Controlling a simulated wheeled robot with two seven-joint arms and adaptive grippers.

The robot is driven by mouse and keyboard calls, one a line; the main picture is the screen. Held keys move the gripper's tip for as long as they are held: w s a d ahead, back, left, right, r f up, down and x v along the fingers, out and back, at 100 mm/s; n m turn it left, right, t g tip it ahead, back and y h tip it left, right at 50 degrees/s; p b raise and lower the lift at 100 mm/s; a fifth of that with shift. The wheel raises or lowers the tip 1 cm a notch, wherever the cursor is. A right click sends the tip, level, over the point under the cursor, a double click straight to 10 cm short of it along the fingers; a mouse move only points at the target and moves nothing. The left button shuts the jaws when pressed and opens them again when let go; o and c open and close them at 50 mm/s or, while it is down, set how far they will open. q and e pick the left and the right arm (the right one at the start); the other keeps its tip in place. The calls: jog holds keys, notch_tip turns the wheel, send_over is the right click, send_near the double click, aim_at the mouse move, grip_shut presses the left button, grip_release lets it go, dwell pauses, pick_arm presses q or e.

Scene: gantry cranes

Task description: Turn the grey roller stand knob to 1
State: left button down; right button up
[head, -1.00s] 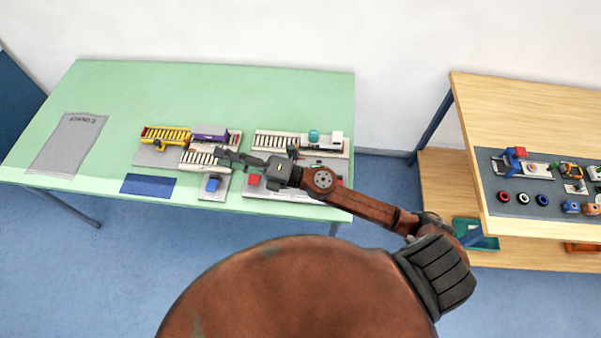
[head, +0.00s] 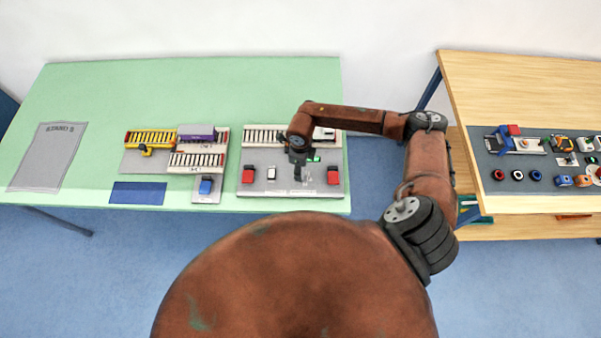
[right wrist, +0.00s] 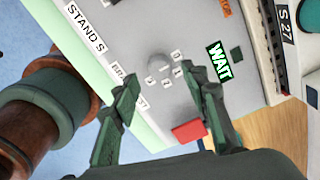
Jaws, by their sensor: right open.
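The grey stand plate (head: 262,188) lies at the front right of the green table. In the right wrist view, a plate lettered STAND S (right wrist: 190,28) fills the upper middle. A round grey knob (right wrist: 158,63) sits on it with small white number tags around its near side; its pointer is too faint to read. My right gripper (right wrist: 170,90) is open and empty, pointing down over the plate, with its fingers either side of the knob's line and the knob beyond the tips. It also shows in the head view (head: 298,172), hiding the knob there. My left gripper is out of view.
A green-lit WAIT display (right wrist: 219,62) is beside the knob. A red block (right wrist: 188,130) lies near my right finger.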

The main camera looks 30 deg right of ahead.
jog(key=shift+s+f, duration=0.1)
jog(key=shift+f, duration=2)
jog(key=shift+c, duration=0.3)
grip_shut()
jog(key=shift+m, duration=0.4)
jog(key=m, duration=0.4)
jog(key=shift+m+p, duration=0.4)
jog(key=shift+m, duration=2.1)
jog(key=shift+d+r, duration=0.1)
